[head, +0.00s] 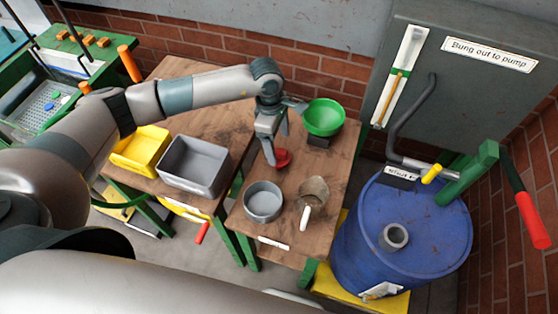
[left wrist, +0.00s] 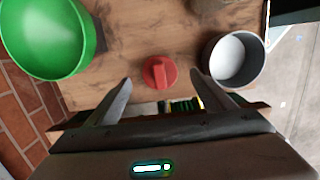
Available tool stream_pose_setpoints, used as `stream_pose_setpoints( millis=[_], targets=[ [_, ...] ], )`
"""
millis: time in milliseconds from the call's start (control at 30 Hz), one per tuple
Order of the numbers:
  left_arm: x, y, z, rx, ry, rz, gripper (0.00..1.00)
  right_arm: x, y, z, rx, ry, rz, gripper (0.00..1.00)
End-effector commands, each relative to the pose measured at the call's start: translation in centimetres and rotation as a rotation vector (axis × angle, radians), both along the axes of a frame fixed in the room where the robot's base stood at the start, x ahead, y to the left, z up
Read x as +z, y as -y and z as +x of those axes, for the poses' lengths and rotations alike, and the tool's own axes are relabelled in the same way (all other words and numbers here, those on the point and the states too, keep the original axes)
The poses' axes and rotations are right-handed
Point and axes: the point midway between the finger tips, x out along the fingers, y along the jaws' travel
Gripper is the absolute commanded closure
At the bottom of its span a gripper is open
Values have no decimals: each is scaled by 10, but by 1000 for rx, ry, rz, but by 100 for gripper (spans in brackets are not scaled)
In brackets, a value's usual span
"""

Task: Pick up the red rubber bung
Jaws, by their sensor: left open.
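The red rubber bung (head: 282,158) sits on the wooden table, between the green bowl and the round grey pan in the head view. In the left wrist view the bung (left wrist: 159,72) is round with a raised bar across its top. My left gripper (head: 275,152) is open above the table, just left of the bung. In the left wrist view, my left gripper's fingertips (left wrist: 160,80) are spread wide, and the bung shows between and just beyond them, not gripped. My right gripper is not in view.
A green bowl (head: 324,117), a grey pan (head: 263,202) and a scoop with a white handle (head: 314,190) stand around the bung. A grey bin (head: 193,168) and a yellow bin (head: 140,150) are to the left. A blue drum (head: 405,235) stands right of the table.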

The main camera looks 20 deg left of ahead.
Motion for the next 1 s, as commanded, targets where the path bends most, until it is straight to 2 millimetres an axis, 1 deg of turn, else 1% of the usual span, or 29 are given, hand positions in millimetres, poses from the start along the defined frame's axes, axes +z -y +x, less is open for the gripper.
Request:
stream_pose_setpoints(
  millis=[133,300,400,500,600,1000],
  targets=[
    [-8,-1,-1,1,-4,1,24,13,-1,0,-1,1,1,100],
    [-26,0,0,1,-4,0,24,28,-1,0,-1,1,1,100],
    [-39,1,1,2,-3,0,24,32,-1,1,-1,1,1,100],
    [-46,2,1,0,-3,0,24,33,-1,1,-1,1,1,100],
    [-49,2,1,-1,-1,0,24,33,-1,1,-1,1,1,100],
    [-49,2,1,0,-1,0,24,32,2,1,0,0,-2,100]
  ],
)
